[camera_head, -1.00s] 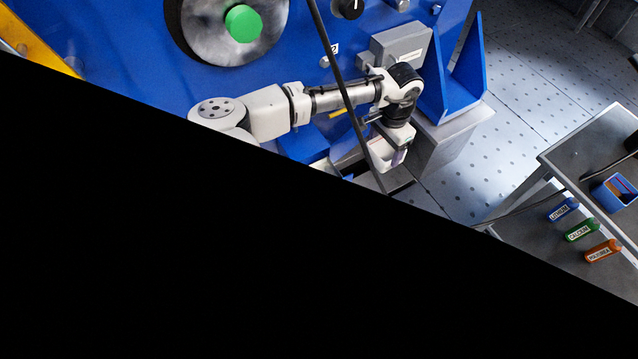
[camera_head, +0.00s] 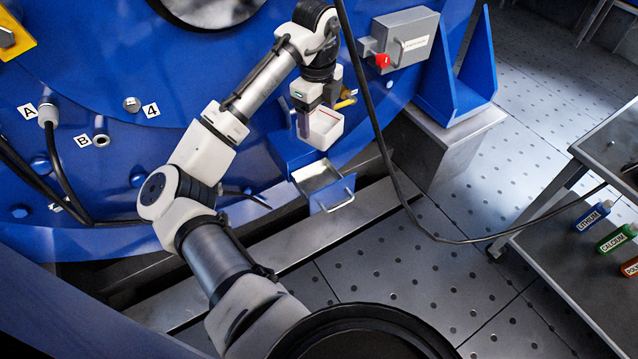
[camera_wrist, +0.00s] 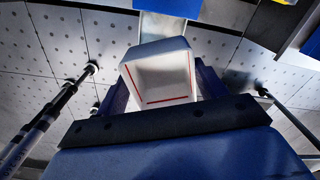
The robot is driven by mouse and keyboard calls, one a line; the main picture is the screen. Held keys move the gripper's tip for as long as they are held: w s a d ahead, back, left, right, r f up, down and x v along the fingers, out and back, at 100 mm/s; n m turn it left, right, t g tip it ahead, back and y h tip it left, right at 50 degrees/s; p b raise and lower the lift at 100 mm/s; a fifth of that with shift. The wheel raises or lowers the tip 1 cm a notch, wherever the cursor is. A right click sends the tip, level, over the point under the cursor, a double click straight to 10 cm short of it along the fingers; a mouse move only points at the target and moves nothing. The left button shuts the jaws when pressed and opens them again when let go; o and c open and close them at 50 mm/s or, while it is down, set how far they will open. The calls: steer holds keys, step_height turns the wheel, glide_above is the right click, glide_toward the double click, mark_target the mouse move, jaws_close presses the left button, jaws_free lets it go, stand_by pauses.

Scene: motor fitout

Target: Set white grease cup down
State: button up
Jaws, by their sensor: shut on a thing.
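The white grease cup (camera_head: 326,127) is a square, open-topped cup with a red line inside. My gripper (camera_head: 305,122) is shut on it and holds it in the air in front of the blue motor housing. In the wrist view the cup (camera_wrist: 160,75) sits between the fingers, its open side facing the camera, and it looks empty. Below it in the head view is an open metal drawer (camera_head: 318,178) with a handle, pulled out of a blue box. The cup appears above and apart from the drawer.
A black cable (camera_head: 385,165) hangs just right of the cup and runs along the floor. A grey box (camera_head: 405,40) with a red knob is on the housing. Bottles labelled lithium (camera_head: 593,215) and calcium (camera_head: 617,237) stand on a cart shelf at right.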

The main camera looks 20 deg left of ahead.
mark_target(320, 127)
step_height(320, 127, down, 19)
steer(key=b, duration=0.3)
steer(key=shift+r, duration=0.15)
steer(key=o, duration=1)
steer(key=shift+c, duration=0.2)
step_height(320, 127, up, 12)
steer(key=p, duration=0.2)
